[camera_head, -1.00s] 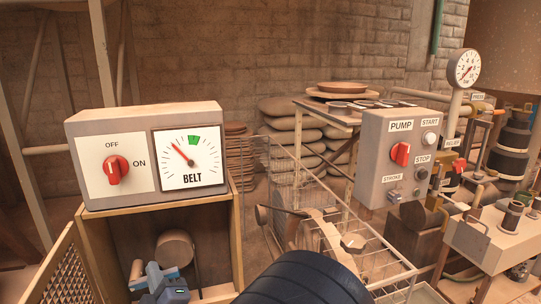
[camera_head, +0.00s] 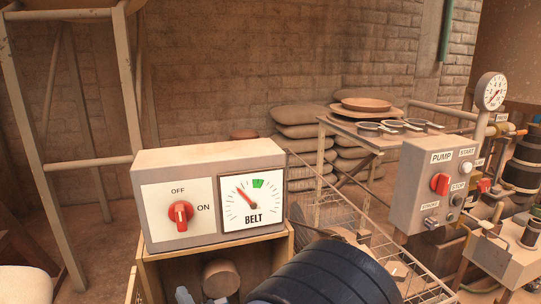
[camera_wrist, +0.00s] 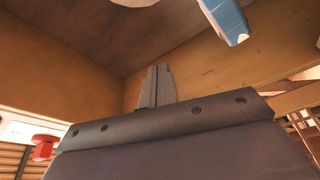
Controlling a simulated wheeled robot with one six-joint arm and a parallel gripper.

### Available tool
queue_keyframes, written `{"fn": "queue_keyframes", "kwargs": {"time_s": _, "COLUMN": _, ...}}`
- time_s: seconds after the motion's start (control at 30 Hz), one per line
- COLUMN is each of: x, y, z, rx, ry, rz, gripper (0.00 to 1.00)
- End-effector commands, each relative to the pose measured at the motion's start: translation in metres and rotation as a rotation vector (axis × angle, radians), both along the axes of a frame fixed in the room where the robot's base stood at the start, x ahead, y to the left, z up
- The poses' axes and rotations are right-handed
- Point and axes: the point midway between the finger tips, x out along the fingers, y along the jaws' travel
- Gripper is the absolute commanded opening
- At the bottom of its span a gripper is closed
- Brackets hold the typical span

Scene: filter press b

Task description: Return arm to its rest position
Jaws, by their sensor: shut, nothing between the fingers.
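In the wrist view my gripper (camera_wrist: 155,84) has its two grey fingertips together with nothing between them. It is close to plain brown panels (camera_wrist: 75,75), which meet in a corner behind the fingertips. In the head view the black ribbed part of my arm (camera_head: 325,278) shows at the bottom, just right of the wooden stand under the BELT box. The gripper cannot be made out with certainty there.
The BELT box (camera_head: 210,162) has a red knob (camera_head: 180,212) and a dial. A wire basket (camera_head: 335,212) stands beyond my arm. The PUMP panel (camera_head: 420,208) is at the right, before a side table (camera_head: 345,124). A blue part (camera_wrist: 228,22) overhangs the wrist view.

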Motion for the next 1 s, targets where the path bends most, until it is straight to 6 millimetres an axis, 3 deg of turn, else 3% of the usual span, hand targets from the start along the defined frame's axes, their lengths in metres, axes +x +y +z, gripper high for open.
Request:
{"fn": "queue_keyframes", "kwargs": {"time_s": 0.4, "x": -0.0018, "y": 0.0058, "z": 0.0008, "rx": -0.091, "ry": -0.028, "rz": 0.000, "gripper": 0.00}}
{"fn": "queue_keyframes", "kwargs": {"time_s": 1.0, "x": -0.0006, "y": 0.0023, "z": -0.0037, "rx": -0.037, "ry": -0.014, "rz": -0.001, "gripper": 0.00}}
